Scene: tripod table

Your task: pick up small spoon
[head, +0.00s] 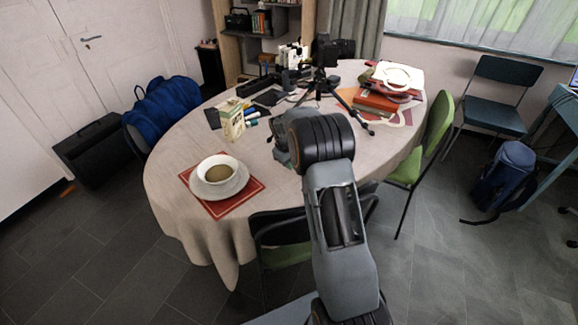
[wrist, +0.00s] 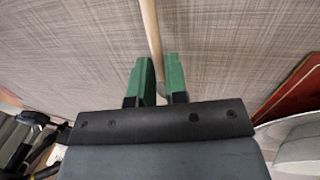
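My gripper (wrist: 160,78) shows its two green fingers in the wrist view, a narrow gap apart, above the cloth. A thin pale wooden rod (wrist: 151,28), which may be the small spoon's handle, runs from the top edge down to the gap between the fingertips. A small greyish part shows in the gap. Whether the fingers touch the rod or stand just above it, I cannot tell. No spoon bowl is clearly visible. In the head view my arm reaches over the table (head: 172,160), and its own links hide the fingers and any spoon there.
A white bowl (head: 201,175) on a saucer stands on a red mat (head: 252,186) at the front left. A tripod (head: 322,82), books (head: 376,103) and a white bag (head: 397,76) occupy the back. Green chairs (head: 438,125) flank the table.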

